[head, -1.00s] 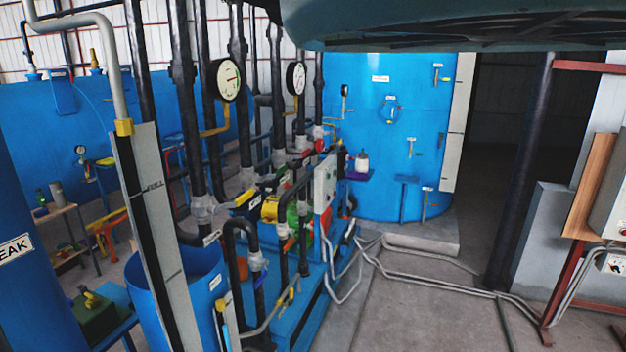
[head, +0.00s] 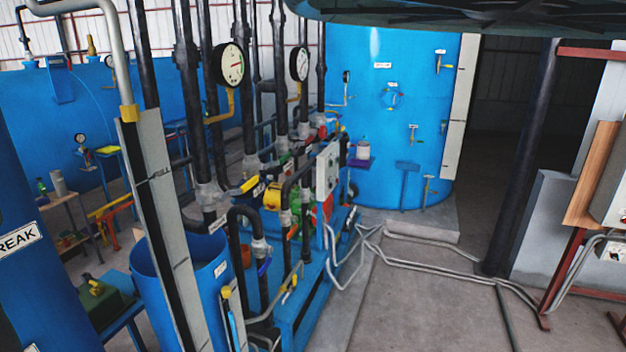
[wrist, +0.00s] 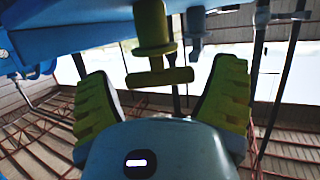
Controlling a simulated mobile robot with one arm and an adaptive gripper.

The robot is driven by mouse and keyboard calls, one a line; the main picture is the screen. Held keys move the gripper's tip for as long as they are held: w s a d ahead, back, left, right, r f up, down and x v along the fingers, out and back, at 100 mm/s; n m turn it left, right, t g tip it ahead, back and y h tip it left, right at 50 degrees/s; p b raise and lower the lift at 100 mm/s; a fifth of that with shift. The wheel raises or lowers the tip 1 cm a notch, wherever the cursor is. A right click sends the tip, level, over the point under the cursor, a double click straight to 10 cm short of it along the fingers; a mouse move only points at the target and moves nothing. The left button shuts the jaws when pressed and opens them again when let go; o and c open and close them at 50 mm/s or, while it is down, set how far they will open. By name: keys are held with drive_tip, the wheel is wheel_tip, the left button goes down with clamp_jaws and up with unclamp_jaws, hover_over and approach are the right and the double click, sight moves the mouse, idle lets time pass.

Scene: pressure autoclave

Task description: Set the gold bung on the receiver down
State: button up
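In the wrist view, an olive-gold fitting (wrist: 152,35) with a flange and a crossbar shows at the top centre, beside a blue surface; it looks like the gold bung. The crossbar lies between the finger pads of my gripper (wrist: 163,80). The two yellow-and-black fingers stand wide apart, with a visible gap on each side of the bar. In the head view my gripper is not seen. A small gold-coloured fitting (head: 93,50) stands upright on top of a blue tank (head: 45,110) at the far left; I cannot tell whether it is the same piece.
A grey fitting (wrist: 196,35) sits close beside the olive one. In the head view, pipes with gauges (head: 228,63) and a blue skid fill the middle. A tall blue vessel (head: 390,150) stands behind. Grey conduits (head: 430,268) cross the otherwise clear floor at right.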

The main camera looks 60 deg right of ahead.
drive_tip(key=shift+o, duration=0.6)
drive_tip(key=shift+r+p, duration=0.2)
drive_tip(key=shift+p, duration=0.1)
drive_tip(key=shift+d+f+b, duration=0.1)
drive_tip(key=shift+d+b, duration=0.05)
drive_tip(key=shift+b, duration=0.2)
drive_tip(key=b+v, duration=0.5)
drive_tip(key=v, duration=0.6)
drive_tip(key=shift+d, duration=0.35)
drive_tip(key=shift+s, duration=0.15)
